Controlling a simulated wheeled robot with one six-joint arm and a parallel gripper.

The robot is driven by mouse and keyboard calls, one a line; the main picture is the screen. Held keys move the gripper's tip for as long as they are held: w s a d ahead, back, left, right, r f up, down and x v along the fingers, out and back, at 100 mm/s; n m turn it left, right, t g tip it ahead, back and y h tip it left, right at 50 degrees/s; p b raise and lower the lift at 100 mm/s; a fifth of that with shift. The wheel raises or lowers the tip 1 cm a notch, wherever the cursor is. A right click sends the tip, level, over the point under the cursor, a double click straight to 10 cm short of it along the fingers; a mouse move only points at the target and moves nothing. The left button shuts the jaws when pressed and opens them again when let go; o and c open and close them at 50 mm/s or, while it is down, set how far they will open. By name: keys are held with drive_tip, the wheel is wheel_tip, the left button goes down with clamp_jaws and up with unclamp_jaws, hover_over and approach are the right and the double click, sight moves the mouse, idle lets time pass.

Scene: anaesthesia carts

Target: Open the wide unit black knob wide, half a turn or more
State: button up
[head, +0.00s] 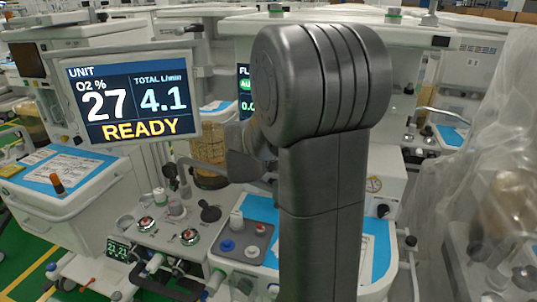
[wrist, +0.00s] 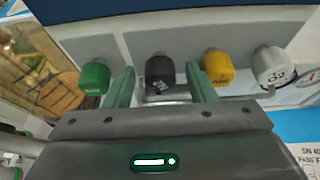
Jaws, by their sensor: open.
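The black knob (wrist: 160,74) shows in the wrist view on the unit's pale panel, in a row with other knobs. It has small white marks on its face. My gripper (wrist: 159,68) is open, with one green finger on each side of the black knob. A gap shows between the knob and each finger, and I cannot tell how deep the fingers reach. In the head view my arm hides the knob row and the gripper.
A green knob (wrist: 95,78) sits just left of the left finger, and a yellow knob (wrist: 218,67) sits close by the right finger. A white knob (wrist: 272,66) is farther right. A screen (head: 131,98) reads O2 27, 4.1 L/min, READY. Clear plastic sheeting (head: 490,150) hangs at right.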

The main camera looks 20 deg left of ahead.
drive_tip(key=c, duration=1)
drive_tip(key=shift+a+n+h+p, duration=0.1)
drive_tip(key=shift+n+h+p, duration=0.65)
drive_tip(key=shift+n, duration=0.35)
drive_tip(key=shift+a+f+n+t+h, duration=0.1)
drive_tip(key=shift+n+t+h, duration=0.4)
drive_tip(key=shift+n+h, duration=0.8)
drive_tip(key=shift+n, duration=0.4)
drive_tip(key=o, duration=1)
drive_tip(key=shift+s, duration=0.15)
